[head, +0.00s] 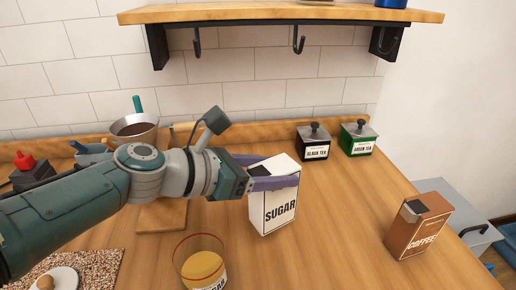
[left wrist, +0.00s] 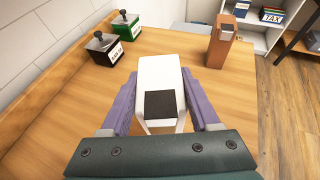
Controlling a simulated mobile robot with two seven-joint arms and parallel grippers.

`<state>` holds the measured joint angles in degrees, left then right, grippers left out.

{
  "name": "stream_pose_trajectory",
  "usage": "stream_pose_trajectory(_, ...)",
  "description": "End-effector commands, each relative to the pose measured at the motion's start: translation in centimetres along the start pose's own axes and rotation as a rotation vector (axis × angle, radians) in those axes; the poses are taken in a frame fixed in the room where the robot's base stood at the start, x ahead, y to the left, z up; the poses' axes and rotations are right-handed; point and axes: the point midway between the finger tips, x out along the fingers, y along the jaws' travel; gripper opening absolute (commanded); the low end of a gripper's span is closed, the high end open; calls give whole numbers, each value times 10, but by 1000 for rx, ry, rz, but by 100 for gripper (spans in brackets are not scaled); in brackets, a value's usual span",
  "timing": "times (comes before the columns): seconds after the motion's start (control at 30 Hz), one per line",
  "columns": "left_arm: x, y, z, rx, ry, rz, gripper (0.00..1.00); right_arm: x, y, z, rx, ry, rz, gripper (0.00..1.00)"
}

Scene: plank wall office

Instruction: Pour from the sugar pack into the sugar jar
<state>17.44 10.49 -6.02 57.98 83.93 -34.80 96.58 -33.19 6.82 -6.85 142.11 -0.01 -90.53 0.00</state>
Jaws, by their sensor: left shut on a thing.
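The sugar pack (head: 277,212) is a white box with a black "SUGAR" label and a dark opening on top. It stands about upright over the counter; I cannot tell if its base touches. My left gripper (head: 272,178) is shut on its upper part, one purple finger on each side. The left wrist view shows the pack (left wrist: 160,78) between the fingers. A glass jar (head: 203,262) with yellowish-brown contents and a partly visible label stands in front, left of the pack; it looks like the sugar jar. My right gripper is not in view.
Black tea (head: 313,143) and green tea (head: 358,138) tins stand at the back. A brown coffee pack (head: 418,226) stands at the right. A bowl (head: 135,128) of dark contents is behind my arm. A hooked shelf (head: 280,14) hangs above. The counter between the sugar and coffee packs is clear.

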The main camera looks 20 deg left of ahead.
Motion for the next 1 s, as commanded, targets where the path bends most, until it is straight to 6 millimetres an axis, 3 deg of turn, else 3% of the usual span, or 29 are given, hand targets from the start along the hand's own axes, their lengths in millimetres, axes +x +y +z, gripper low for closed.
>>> stream_pose_trajectory(0.03, 9, -2, -18, -7, -2, 3, 0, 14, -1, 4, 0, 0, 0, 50)
stream_pose_trajectory(0.2, 17, -6, -40, -7, -5, 14, 0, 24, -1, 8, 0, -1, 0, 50)
stream_pose_trajectory(0.63, 18, -7, -45, -4, -10, 16, 0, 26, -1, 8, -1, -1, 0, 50)
stream_pose_trajectory(1.0, 8, -7, -51, -2, -127, 15, 0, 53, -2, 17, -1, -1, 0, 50)
